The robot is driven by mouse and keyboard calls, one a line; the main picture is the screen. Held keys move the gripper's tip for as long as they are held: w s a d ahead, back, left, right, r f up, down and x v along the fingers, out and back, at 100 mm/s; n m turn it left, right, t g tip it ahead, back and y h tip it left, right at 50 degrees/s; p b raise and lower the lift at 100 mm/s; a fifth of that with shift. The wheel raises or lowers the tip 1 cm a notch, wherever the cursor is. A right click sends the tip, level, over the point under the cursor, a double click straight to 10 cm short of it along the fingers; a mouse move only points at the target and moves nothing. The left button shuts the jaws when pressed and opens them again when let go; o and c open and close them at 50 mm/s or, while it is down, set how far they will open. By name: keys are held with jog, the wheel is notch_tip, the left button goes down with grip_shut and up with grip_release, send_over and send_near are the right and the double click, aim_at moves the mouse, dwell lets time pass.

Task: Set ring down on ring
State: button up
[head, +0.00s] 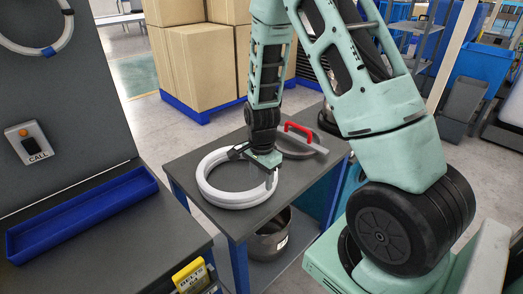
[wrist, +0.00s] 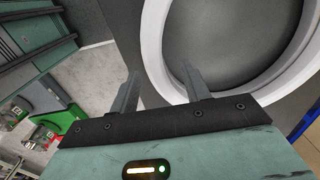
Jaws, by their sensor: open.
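A thick white ring (head: 238,202) lies flat on the dark top of a small table (head: 184,160). Its side shows more than one band, like two rings stacked, but I cannot tell for certain. My gripper (head: 258,166) is low over the ring's right part in the head view. In the wrist view my gripper (wrist: 161,70) is open, one finger outside the ring and one towards its inner side. The ring's near-left rim (wrist: 152,45) passes between the fingers. Contact cannot be judged.
A grey disc-like part with a red handle (head: 298,131) lies right behind the ring. A metal pot (head: 268,240) stands below the tabletop. A blue tray (head: 85,212) is on the left bench. Another white ring (head: 20,47) hangs on the panel. Cardboard boxes (head: 200,60) stand behind.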

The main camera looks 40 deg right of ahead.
notch_tip(320, 180, up, 23)
jog(key=p, duration=0.8)
jog(key=shift+f+p, duration=0.15)
jog(key=shift+p, duration=0.25)
jog(key=shift+s, duration=0.1)
dwell(0.5)
jog(key=s+a+r+n, duration=0.1)
jog(key=s+a+n, duration=0.1)
jog(key=a+n, duration=0.3)
jog(key=s+a+r+n+y, duration=0.1)
jog(key=s+a+n, duration=0.2)
jog(key=a, duration=0.4)
jog(key=s+a+r+n, duration=0.1)
jog(key=s+a+n, duration=0.1)
jog(key=a+n, duration=0.3)
jog(key=s+a+r+n, duration=0.1)
jog(key=s+a+n, duration=0.8)
jog(key=s+n, duration=0.3)
jog(key=shift+s+a, duration=0.35)
jog(key=shift+s, duration=0.2)
jog(key=shift+r, duration=0.1)
